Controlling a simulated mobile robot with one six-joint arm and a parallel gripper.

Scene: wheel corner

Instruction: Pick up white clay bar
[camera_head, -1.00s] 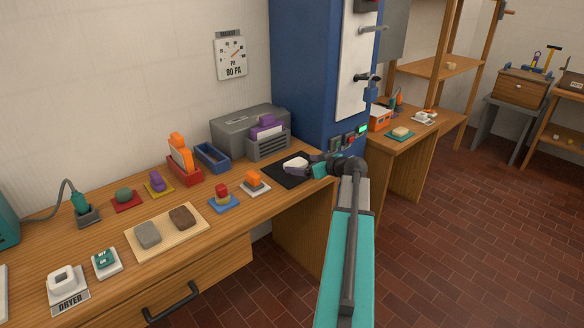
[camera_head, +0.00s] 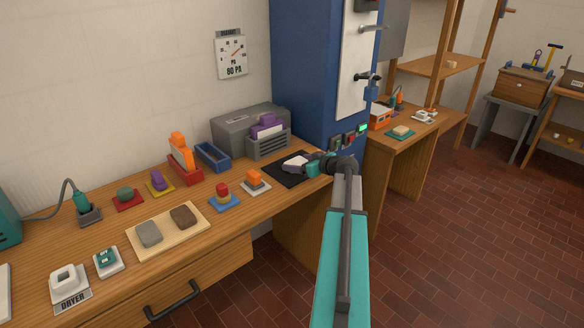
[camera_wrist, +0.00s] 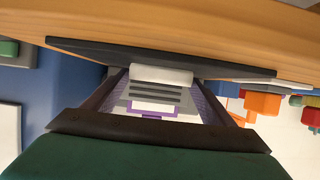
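The white clay bar (camera_head: 294,163) lies on the black mat (camera_head: 281,176) near the right end of the workbench. My gripper (camera_head: 299,165) reaches in from the right, low over the mat, and partly covers the bar. In the wrist view, the bar (camera_wrist: 161,75) shows between the fingertips of my gripper (camera_wrist: 162,82), at the mat (camera_wrist: 80,47). The two dark fingers are apart, one on each side of the bar. Small gaps seem to show beside it, but contact is hard to judge.
A grey slotted machine (camera_head: 232,133) stands behind the mat, and a tall blue cabinet (camera_head: 303,75) stands behind and to its right. An orange block on a white tile (camera_head: 256,187) lies left of the mat. A blue tray (camera_head: 212,157) stands farther back.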

